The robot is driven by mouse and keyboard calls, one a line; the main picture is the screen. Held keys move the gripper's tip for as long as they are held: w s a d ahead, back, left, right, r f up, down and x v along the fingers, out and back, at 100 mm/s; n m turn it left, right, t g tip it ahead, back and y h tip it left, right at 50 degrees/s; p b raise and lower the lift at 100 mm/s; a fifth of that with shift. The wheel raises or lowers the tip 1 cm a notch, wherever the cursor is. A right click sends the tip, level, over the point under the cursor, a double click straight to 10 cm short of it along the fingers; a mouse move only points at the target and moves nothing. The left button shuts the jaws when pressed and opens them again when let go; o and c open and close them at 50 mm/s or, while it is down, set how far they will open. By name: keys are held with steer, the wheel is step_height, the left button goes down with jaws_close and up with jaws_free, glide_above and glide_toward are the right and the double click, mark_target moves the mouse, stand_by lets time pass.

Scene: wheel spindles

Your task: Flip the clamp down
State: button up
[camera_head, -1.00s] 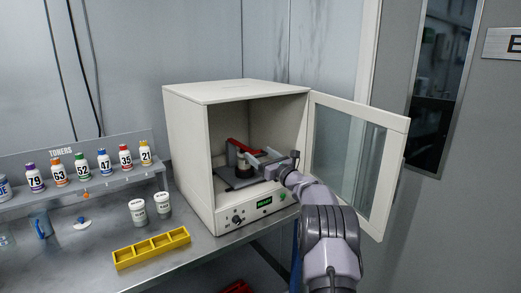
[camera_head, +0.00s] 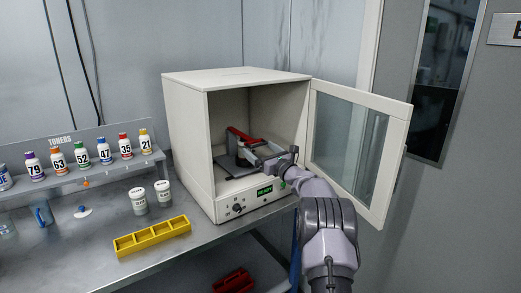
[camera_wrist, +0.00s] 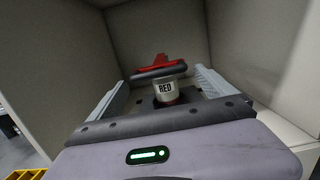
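The clamp (camera_head: 242,136) is a red bar inside the open white cabinet. In the wrist view its red part (camera_wrist: 160,63) lies above a dark rounded piece over the top of a white jar labelled RED (camera_wrist: 166,89). I cannot tell whether the clamp presses on the jar. The jar stands on a dark base. My gripper (camera_wrist: 160,95) is inside the cabinet, in front of the jar and clamp. Its two grey fingers are wide apart, one on each side of the jar in the picture, with nothing between them held. In the head view my gripper (camera_head: 258,158) partly hides the jar.
The cabinet (camera_head: 188,140) has its glass door (camera_head: 352,145) swung open to the right, beside my arm. White jars (camera_head: 138,201), a yellow tray (camera_head: 150,238) and a rack of toner bottles (camera_head: 80,163) stand left on the bench. The cabinet walls are close around my gripper.

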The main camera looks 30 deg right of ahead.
steer(key=shift+s+r, duration=0.1)
steer(key=shift+r, duration=0.15)
steer(key=s+f+p, duration=0.2)
steer(key=s+p, duration=0.1)
steer(key=s, duration=1.4)
steer(key=shift+s+d+f, duration=0.15)
steer(key=shift+d+f, duration=0.05)
steer(key=shift+d, duration=0.1)
